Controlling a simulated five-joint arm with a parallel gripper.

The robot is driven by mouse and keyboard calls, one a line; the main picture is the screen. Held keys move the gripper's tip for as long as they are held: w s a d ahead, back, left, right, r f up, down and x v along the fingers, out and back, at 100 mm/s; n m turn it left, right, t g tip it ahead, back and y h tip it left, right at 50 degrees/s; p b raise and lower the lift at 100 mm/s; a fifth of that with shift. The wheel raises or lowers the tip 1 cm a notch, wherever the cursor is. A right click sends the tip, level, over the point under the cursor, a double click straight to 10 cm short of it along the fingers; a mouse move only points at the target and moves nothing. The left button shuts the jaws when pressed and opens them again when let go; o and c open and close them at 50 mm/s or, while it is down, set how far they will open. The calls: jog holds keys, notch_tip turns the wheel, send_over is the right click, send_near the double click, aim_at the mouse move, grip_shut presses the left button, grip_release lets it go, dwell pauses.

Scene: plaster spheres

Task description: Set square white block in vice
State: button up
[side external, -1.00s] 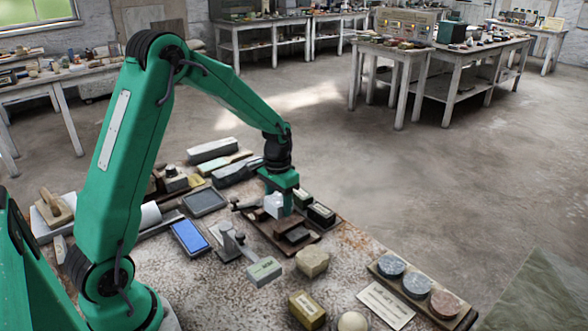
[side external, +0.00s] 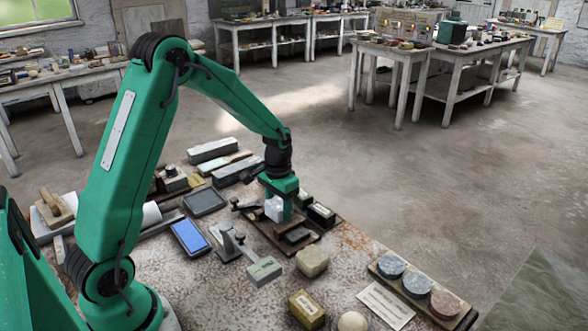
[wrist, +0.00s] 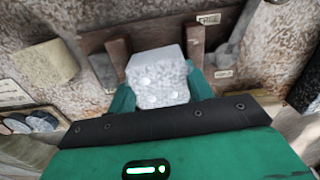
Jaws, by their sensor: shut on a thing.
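The white block (side external: 273,209) is pale, speckled and squarish. My green gripper (side external: 281,205) is shut on it and holds it at the far end of the brown wooden vice (side external: 296,236). In the wrist view the block (wrist: 157,80) sits between my two green fingers (wrist: 160,92), one at each side. The vice's two wooden jaws (wrist: 118,60) stand beyond the fingers, and the block's far end reaches the space between them. I cannot tell whether the block touches the vice base. The block hides part of the vice there.
A metal stand (side external: 229,243) and a labelled grey block (side external: 264,271) are in front of the vice. A beige stone (side external: 312,262) and a board with round discs (side external: 417,285) lie to the right.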

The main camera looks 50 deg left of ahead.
jog(key=shift+f, duration=0.1)
jog(key=o, duration=1.3)
jog(key=shift+r, duration=1.95)
jog(key=shift+r, duration=0.15)
